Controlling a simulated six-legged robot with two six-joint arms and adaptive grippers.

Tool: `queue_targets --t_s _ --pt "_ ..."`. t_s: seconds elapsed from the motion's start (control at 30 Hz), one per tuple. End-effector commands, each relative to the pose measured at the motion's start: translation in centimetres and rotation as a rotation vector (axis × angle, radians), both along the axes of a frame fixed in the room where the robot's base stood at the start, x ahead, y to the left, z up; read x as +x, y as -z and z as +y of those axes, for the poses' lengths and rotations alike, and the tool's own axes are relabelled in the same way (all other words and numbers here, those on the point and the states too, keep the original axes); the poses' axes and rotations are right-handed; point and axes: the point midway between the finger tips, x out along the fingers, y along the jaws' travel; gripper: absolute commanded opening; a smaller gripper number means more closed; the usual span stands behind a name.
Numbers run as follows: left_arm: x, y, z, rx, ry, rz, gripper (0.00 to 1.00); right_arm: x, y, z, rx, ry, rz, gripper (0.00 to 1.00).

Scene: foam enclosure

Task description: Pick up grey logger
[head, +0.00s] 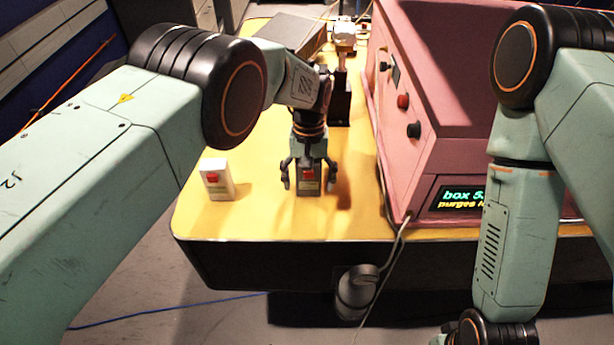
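The grey logger (309,187), a small dark grey box with a red button and a pale label, stands on the yellow table top (265,215) near its front edge. My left gripper (309,182) reaches down over it from above. Its fingers are spread, one on each side of the logger, with a small gap showing at each side. Part of the logger's top is hidden by the gripper. My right gripper (488,333) shows only in part at the bottom edge, low in front of the table; its fingers are cut off.
A white box with a red button (217,181) stands to the left of the logger. A pink enclosure (432,145) with knobs and a lit display fills the right side. A black stand (341,98) and a grey case (291,30) are behind. A cable hangs over the front edge.

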Motion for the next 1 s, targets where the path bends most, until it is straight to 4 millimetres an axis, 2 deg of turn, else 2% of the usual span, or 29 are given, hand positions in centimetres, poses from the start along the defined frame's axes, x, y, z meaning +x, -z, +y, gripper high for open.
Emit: queue_targets --t_s 0.07,0.53,0.83,1.0 --pt "0.0 0.0 0.0 0.000 0.000 0.000 0.72 0.0 0.0 0.0 0.000 0.000 0.000 0.40" --pt "-0.1 -0.1 0.1 0.001 -0.001 -0.001 0.32 0.0 0.0 0.0 0.000 0.000 0.000 0.40" --pt "-0.1 -0.1 0.2 0.001 -0.001 -0.001 0.31 0.0 -0.1 0.0 0.000 0.000 0.000 0.40" --pt "-0.1 -1.1 0.5 0.001 -0.003 0.000 0.31 0.0 -1.0 0.0 0.000 0.000 0.000 0.40"
